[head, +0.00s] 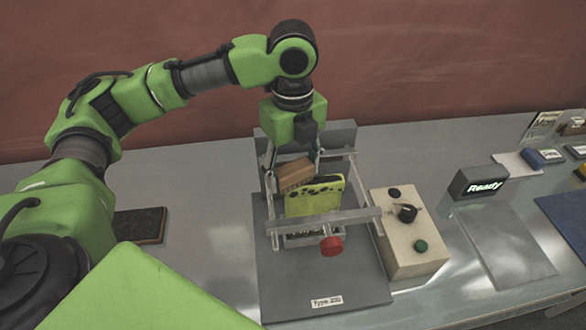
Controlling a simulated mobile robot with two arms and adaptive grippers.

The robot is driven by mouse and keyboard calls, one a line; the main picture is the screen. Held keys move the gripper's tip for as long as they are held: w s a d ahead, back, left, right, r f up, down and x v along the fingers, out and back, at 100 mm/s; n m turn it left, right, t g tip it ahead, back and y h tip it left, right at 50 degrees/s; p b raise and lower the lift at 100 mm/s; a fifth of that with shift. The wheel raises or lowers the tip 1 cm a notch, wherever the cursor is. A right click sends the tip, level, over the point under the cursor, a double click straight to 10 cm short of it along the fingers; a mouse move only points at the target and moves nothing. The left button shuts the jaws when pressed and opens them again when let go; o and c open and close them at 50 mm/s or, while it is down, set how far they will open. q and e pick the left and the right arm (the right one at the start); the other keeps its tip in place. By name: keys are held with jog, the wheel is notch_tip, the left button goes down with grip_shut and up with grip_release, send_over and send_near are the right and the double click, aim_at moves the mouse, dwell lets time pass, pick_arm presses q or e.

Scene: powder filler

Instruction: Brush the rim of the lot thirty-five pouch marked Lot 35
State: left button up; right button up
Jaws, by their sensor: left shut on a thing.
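My left gripper (294,153) reaches down from above and is shut on a brown wooden brush (294,172). A yellow-green pouch (314,199) with dark specks along its upper edge stands upright in a clamp frame (350,222). The brush is at the pouch's upper left, just behind its rim; I cannot tell whether they touch. No lot marking is readable on the pouch. My right gripper is not in view.
The frame stands on a grey base plate labelled "Type 200" (327,302), with a red knob (331,246) in front. A beige control box (408,234) is close on the right. A "Ready" display (478,183) stands farther right. A dark pad (140,225) lies left.

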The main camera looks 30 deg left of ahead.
aim_at(315, 164)
pick_arm(q)
jog(key=shift+f+p, duration=0.1)
jog(key=shift+p, duration=0.4)
dwell(1.6)
jog(key=shift+w+d+p, duration=0.1)
jog(key=shift+d+p, duration=0.2)
jog(key=shift+p, duration=0.1)
jog(key=shift+w+d+p, duration=0.45)
jog(key=shift+w+d, duration=0.1)
jog(key=shift+d, duration=0.05)
jog(key=shift+w+d, duration=0.1)
jog(key=shift+w+d+p, duration=0.2)
jog(key=shift+p, duration=0.1)
jog(key=shift+w+d+p, duration=0.35)
jog(key=shift+w+d, duration=0.05)
jog(key=shift+d, duration=0.2)
jog(key=shift+d, duration=0.1)
